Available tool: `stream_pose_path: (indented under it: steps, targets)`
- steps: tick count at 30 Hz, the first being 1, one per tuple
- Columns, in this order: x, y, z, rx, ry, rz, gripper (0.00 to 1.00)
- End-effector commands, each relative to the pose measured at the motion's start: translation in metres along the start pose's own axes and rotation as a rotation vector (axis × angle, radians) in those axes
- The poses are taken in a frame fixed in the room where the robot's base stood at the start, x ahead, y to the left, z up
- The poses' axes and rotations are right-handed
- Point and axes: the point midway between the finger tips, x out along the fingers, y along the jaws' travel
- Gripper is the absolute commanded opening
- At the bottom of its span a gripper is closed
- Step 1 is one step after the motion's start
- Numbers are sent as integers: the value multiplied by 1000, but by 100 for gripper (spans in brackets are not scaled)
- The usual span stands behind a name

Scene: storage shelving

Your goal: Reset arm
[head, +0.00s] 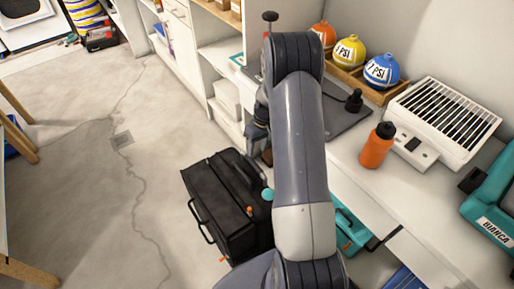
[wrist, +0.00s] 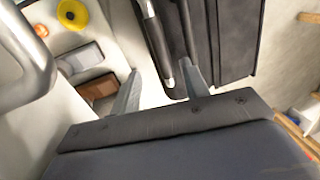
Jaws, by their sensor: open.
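My gripper shows in the wrist view (wrist: 161,70) with its two grey fingers spread apart, so it is open. No object is clearly held between the fingers. Beyond them is a black case with a grey handle bar (wrist: 225,40); the distance from fingertips to handle cannot be told. In the head view, my arm rises through the middle of the picture and folds down behind itself, hiding most of the gripper. A large black case (head: 222,200) stands on the floor just left of the arm.
A white counter on the right carries an orange bottle (head: 377,146), a white vented box (head: 445,115), a teal case (head: 495,205) and a wooden rack of coloured balls (head: 347,54). A teal box (head: 350,232) sits below the counter. Concrete floor (head: 90,150) at left is mostly clear.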

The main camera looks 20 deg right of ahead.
Motion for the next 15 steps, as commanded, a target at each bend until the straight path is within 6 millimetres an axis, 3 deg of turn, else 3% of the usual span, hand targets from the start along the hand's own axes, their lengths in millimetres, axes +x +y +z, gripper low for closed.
stream_pose_path:
  steps: [8, 15]
  targets:
    - [18, 0, 1, 0, -3, -2, 43]
    - [64, -1, 0, -1, -3, -2, 43]
